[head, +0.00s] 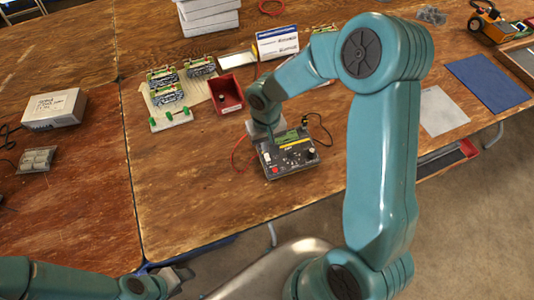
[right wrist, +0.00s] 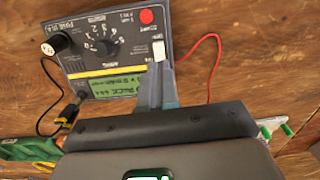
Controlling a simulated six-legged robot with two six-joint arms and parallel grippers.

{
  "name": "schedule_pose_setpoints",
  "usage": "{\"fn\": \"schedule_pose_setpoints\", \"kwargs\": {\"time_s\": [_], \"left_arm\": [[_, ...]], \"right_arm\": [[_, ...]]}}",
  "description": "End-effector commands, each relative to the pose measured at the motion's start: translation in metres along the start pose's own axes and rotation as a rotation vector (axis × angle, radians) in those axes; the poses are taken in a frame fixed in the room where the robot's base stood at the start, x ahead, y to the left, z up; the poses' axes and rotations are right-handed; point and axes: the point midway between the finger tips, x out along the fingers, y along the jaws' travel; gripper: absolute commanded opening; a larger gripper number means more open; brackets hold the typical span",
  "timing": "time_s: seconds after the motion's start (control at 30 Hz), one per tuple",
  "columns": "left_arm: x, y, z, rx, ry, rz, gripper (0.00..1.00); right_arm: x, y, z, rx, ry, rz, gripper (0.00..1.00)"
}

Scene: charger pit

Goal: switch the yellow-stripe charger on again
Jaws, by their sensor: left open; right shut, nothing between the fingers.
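The charger (head: 287,158) is a dark box on the wooden table, with a yellow stripe (right wrist: 105,72) beside its green display (right wrist: 110,88). In the right wrist view its panel shows a white switch (right wrist: 158,50), a red button (right wrist: 147,16), a numbered dial (right wrist: 104,46) and a black knob (right wrist: 60,40). My right gripper (right wrist: 160,72) is shut and empty over the panel, its tips right beside the white switch. I cannot tell whether they touch it. The switch's position is unclear. My left gripper (head: 186,274) is open and empty, off the table's front edge.
A red lead (right wrist: 215,65) and a black lead (right wrist: 45,95) run from the charger. A red bin (head: 227,93) and a board of green-topped parts (head: 168,95) stand behind it to the left.

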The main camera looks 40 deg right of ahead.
Motion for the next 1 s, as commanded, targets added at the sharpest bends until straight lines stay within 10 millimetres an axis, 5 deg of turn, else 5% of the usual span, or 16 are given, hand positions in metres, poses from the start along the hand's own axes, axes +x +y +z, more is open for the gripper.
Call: {"fn": "schedule_pose_setpoints", "kwargs": {"time_s": [0.5,1.0], "left_arm": [[-0.028,0.010,0.001,0.000,0.000,0.000,0.50],[-0.028,0.010,0.001,0.000,0.000,0.000,0.50]], "right_arm": [[-0.048,0.000,0.000,0.001,0.000,0.000,0.00],[-0.047,0.000,0.000,0.001,-0.001,0.000,0.00]]}}
